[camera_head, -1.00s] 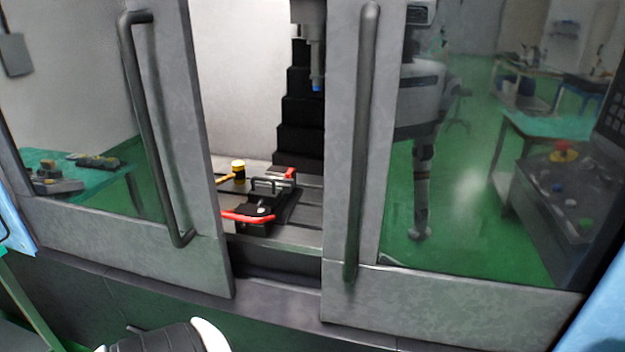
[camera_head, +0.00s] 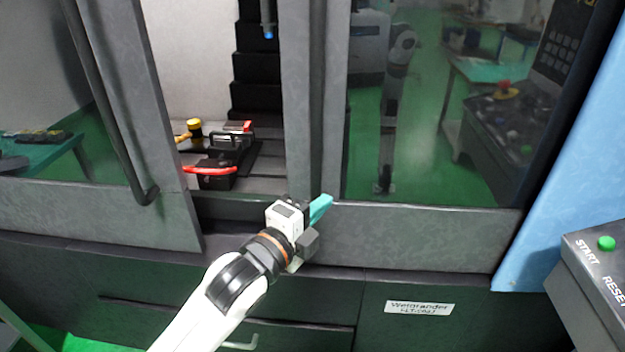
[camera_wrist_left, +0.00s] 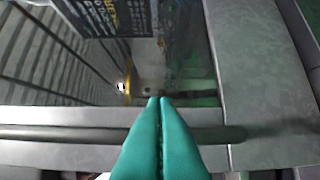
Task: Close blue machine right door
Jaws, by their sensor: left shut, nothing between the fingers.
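The blue machine's right door (camera_head: 430,232) is a grey frame around a large window. A gap between it and the left door (camera_head: 165,215) shows the inside of the machine. The right door's dark vertical handle (camera_head: 316,100) runs along its left edge. My left gripper (camera_head: 322,207) has teal fingers and is at the handle's lower end. In the left wrist view the shut fingers (camera_wrist_left: 160,100) cross in front of the handle bar (camera_wrist_left: 75,134), which shows on both sides of them. Whether they touch it is unclear. My right gripper is not in view.
Inside the gap sit a black fixture with a red handle (camera_head: 210,170) and a yellow-topped part (camera_head: 194,126). The left door has its own handle (camera_head: 110,110). A blue side panel (camera_head: 570,170) and a control box with a green button (camera_head: 606,243) stand at right.

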